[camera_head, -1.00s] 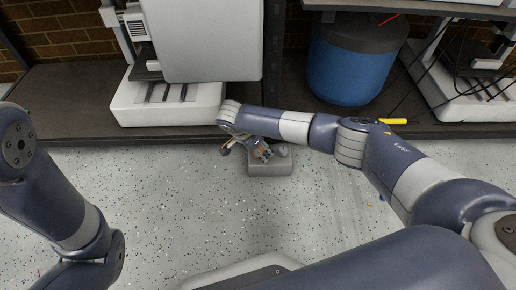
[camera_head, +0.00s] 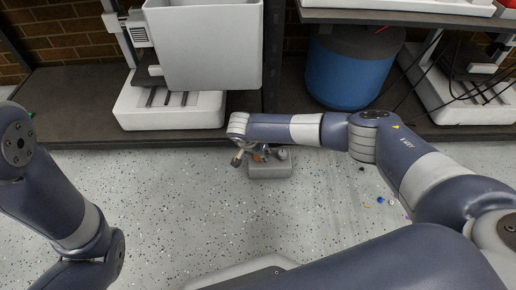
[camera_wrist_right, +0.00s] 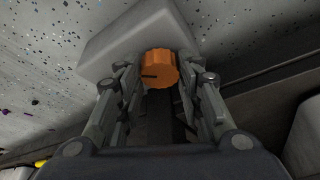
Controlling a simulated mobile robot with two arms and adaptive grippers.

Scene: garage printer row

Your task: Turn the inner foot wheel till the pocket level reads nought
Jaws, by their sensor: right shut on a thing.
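An orange ribbed wheel (camera_wrist_right: 159,68) with a dark mark on it shows in the right wrist view, between the fingers of my right gripper (camera_wrist_right: 166,82). The gripper is shut on it. Behind the wheel is a pale grey block (camera_wrist_right: 125,38). In the head view, my right gripper (camera_head: 256,156) is low by the shelf's front edge, beside the grey block (camera_head: 270,171) on the floor. A bit of orange shows there, mostly hidden by the fingers. I cannot make out a pocket level or its reading. My left arm is at the left; its gripper is out of view.
A white machine (camera_head: 170,112) with a large pale panel (camera_head: 205,45) stands on the dark shelf (camera_head: 70,100) behind. A blue drum (camera_head: 346,75) and another white machine (camera_head: 465,95) stand to the right. Small bits lie on the speckled floor (camera_head: 150,200), otherwise clear in front.

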